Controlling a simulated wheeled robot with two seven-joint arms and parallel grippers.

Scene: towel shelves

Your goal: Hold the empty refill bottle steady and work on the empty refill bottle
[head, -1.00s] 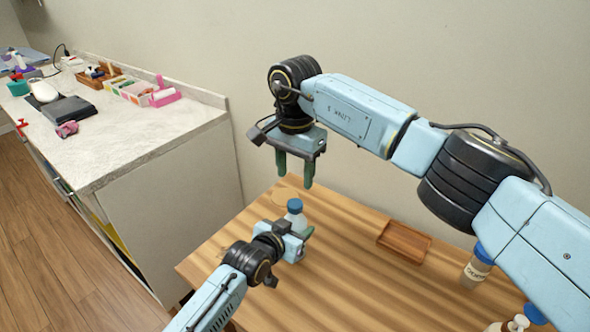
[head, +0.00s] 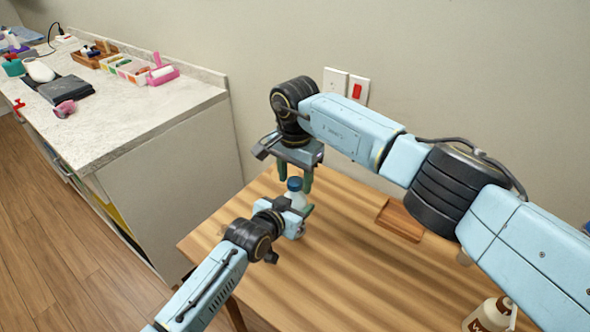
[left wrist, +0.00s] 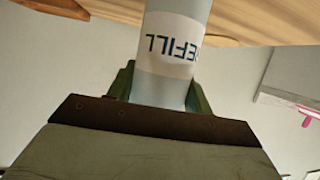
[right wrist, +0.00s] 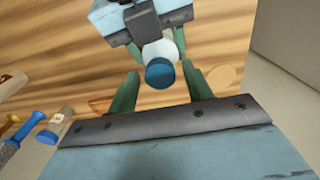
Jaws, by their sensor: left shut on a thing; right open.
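My left gripper (head: 300,218) is shut around the bottle's body. My right gripper (head: 294,180) points down from above, open, with its green fingers around the height of the cap. In the right wrist view the blue cap (right wrist: 160,72) lies between and just beyond the open fingers (right wrist: 160,88), apart from them. The bottle's inside cannot be seen.
A wooden tray (head: 399,220) lies on the table (head: 340,270) to the right. A brown-labelled bottle (head: 490,316) stands at the front right. A counter (head: 150,110) with several items is at the left. The table's middle is clear.

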